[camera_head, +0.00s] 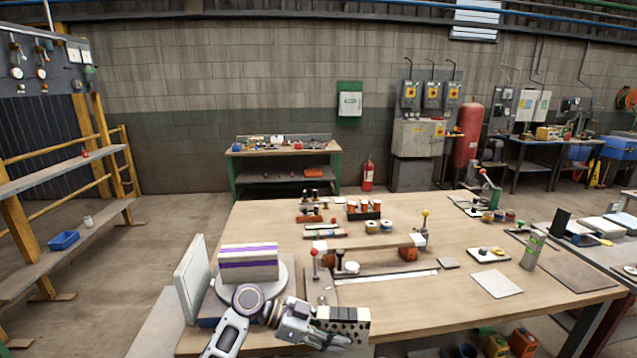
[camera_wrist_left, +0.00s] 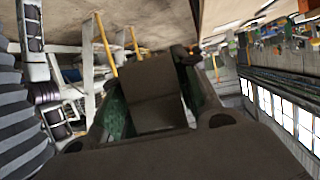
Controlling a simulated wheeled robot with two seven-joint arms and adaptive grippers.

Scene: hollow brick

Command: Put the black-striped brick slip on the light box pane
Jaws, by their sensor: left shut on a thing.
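In the left wrist view a dark brown shape (camera_wrist_left: 150,95) lies between the fingers, too dark to identify surely. A white upright panel (camera_head: 190,278) stands at the table's left end; I cannot tell surely whether it is the light box pane. My right gripper is not in view.
A white block with purple stripes (camera_head: 248,265) sits on a round turntable (camera_head: 279,292) left of my gripper. A raised bar with red and yellow knobs (camera_head: 375,243) stands behind the gripper. A white tile (camera_head: 497,284) lies right, with bare wood (camera_head: 430,308) between.

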